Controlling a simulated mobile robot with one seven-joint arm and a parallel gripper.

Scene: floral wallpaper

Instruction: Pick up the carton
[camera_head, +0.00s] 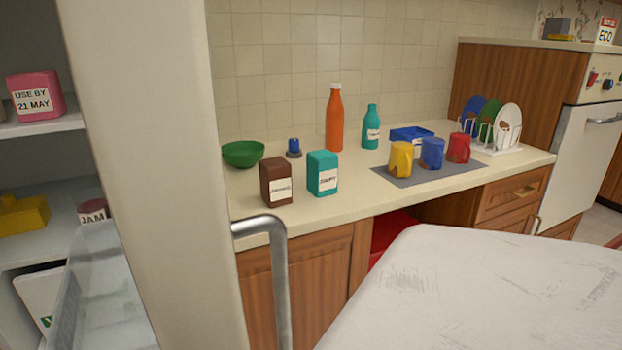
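Several box-shaped containers could be the carton; I cannot tell which one is meant. A brown carton (276,181) with a white label stands upright on the cream counter (345,205). A teal carton (322,173) with a white label stands just right of it. A pink box (36,95) labelled "USE BY 21 MAY" sits on a shelf at the left edge. My gripper is not in view.
A green bowl (243,154), an orange bottle (334,119) and a teal bottle (371,127) stand behind the cartons. Yellow (401,160), blue (431,154) and red (458,148) mugs are to the right. A metal handle (281,280) and a scuffed white surface (480,290) are in front.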

